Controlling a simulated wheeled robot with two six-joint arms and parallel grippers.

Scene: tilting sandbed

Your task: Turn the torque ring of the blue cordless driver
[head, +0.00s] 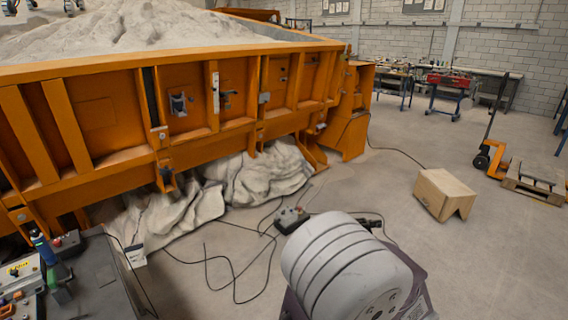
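A slim blue tool with a green lower part (42,248) stands on the dark worktop at the lower left. It may be the blue cordless driver, but it is too small to be sure, and I cannot make out a torque ring. Neither of my grippers can be made out in the head view.
The dark worktop (98,277) carries a tray of small tools at the far left. The orange sandbed (100,118) stands beyond it. Cables and a grey control box (290,219) lie on the floor.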

